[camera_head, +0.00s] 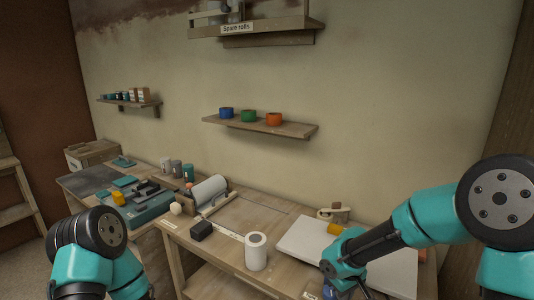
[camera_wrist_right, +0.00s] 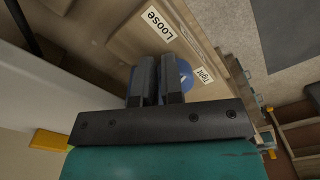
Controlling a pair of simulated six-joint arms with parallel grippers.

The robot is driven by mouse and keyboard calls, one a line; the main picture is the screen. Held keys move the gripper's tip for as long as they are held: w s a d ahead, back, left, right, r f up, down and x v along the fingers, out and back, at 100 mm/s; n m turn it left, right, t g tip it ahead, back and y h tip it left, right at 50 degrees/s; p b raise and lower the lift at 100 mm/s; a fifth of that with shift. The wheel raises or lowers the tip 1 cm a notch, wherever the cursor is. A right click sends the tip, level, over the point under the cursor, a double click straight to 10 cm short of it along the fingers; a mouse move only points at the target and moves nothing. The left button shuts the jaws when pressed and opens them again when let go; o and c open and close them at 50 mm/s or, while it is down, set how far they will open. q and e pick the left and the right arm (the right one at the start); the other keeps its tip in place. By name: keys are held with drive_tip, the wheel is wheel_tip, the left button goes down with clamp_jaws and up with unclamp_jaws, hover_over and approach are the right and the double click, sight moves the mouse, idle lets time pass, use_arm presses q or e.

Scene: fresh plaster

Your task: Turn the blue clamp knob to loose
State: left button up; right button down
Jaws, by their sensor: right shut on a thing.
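The blue clamp knob (camera_wrist_right: 186,72) shows behind my right gripper's fingers in the right wrist view, partly hidden by them. My right gripper (camera_wrist_right: 157,78) is shut on it. A "Loose" label (camera_wrist_right: 157,22) lies above the fingers and a "Tight" label (camera_wrist_right: 204,75) to the right of the knob. In the head view the knob (camera_head: 330,291) is a small blue patch at the bottom edge, below my right gripper (camera_head: 338,284). Which label the knob points to cannot be told. My left arm shows at lower left, its gripper out of view.
A white roll (camera_head: 256,252) stands on the wooden bench (camera_head: 215,255), left of my right gripper. A white board (camera_head: 300,240) lies behind my right forearm. A wall shelf (camera_head: 290,131) holds blue, green and orange rolls.

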drive_tip(key=shift+s+d+r, duration=0.2)
drive_tip(key=shift+s+d, duration=0.05)
drive_tip(key=shift+s, duration=0.05)
drive_tip(key=r, duration=0.4)
drive_tip(key=shift+w+a+r, duration=0.15)
drive_tip(key=shift+w+r, duration=0.05)
drive_tip(key=shift+r, duration=0.2)
drive_tip(key=shift+s+a+r, duration=0.1)
drive_tip(key=shift+a+r, duration=0.15)
drive_tip(key=shift+a, duration=0.25)
drive_tip(key=shift+s+a+r, duration=0.1)
drive_tip(key=shift+a+r, duration=0.15)
drive_tip(key=shift+a, duration=0.2)
